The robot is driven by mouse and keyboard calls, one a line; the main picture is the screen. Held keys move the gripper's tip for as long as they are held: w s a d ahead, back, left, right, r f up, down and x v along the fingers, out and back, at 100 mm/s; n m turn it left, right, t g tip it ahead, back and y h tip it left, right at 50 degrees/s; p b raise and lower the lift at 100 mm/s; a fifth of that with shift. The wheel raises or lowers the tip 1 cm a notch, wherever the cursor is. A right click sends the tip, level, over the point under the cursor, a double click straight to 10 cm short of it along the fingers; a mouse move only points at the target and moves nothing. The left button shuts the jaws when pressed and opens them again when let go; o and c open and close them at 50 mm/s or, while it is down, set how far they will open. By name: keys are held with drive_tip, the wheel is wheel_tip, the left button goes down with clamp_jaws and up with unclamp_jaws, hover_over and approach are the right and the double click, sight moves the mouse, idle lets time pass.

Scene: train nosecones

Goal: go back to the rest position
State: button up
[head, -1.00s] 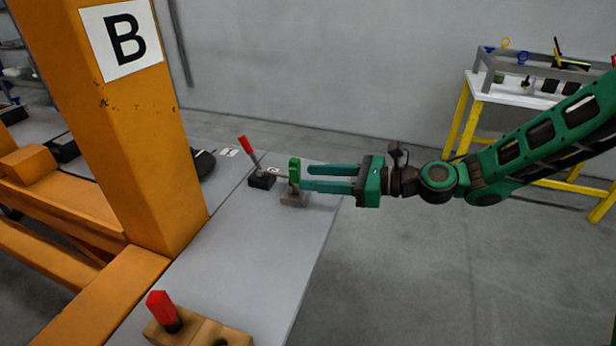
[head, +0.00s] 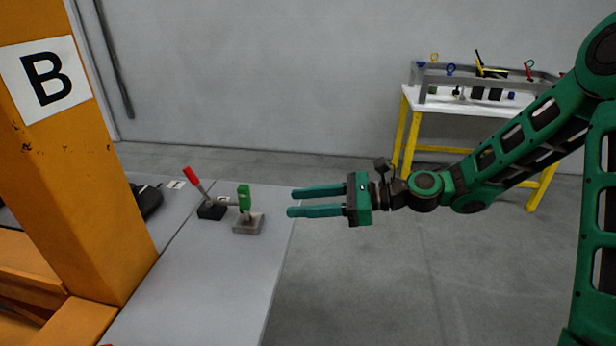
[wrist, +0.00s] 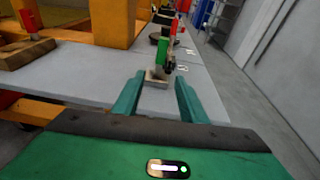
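My gripper (head: 290,202) is open and empty. Its two teal fingers reach left at the right edge of the grey table (head: 215,285). A green-handled piece (head: 244,198) stands upright on a small grey block on that table, a short gap beyond the fingertips. In the wrist view, the green piece (wrist: 162,52) shows ahead, between and beyond the two open fingers (wrist: 156,92). A red-handled lever (head: 198,186) on a black base stands tilted just left of the green piece.
An orange post (head: 75,170) marked B rises at the left. A white-topped table with yellow legs (head: 410,140) stands at the back right, holding a rack of tools. In the wrist view, a wooden block (wrist: 22,52) with a red handle lies at the left. The floor (head: 400,280) below my arm is clear.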

drive_tip(key=s+d+f+n+h, duration=0.2)
drive_tip(key=d+n+h, duration=0.15)
drive_tip(key=d, duration=0.55)
drive_tip(key=s+d+f+n+t+h, duration=0.1)
drive_tip(key=s+d+f+n+h, duration=0.2)
drive_tip(key=d, duration=0.6)
drive_tip(key=s+d+f+n+h, duration=0.1)
drive_tip(key=d+f+n+h, duration=0.15)
drive_tip(key=d+h, duration=0.45)
drive_tip(key=s+d+r+n+g+h, duration=0.1)
drive_tip(key=s+d+r, duration=0.2)
drive_tip(key=s+d, duration=0.7)
drive_tip(key=s+d+r+n+h, duration=0.1)
drive_tip(key=s+d+r, duration=0.2)
drive_tip(key=s+d, duration=0.7)
drive_tip(key=shift+s+d+r+n+g, duration=0.15)
drive_tip(key=shift+s+d+n+g, duration=0.25)
drive_tip(key=shift+d, duration=0.15)
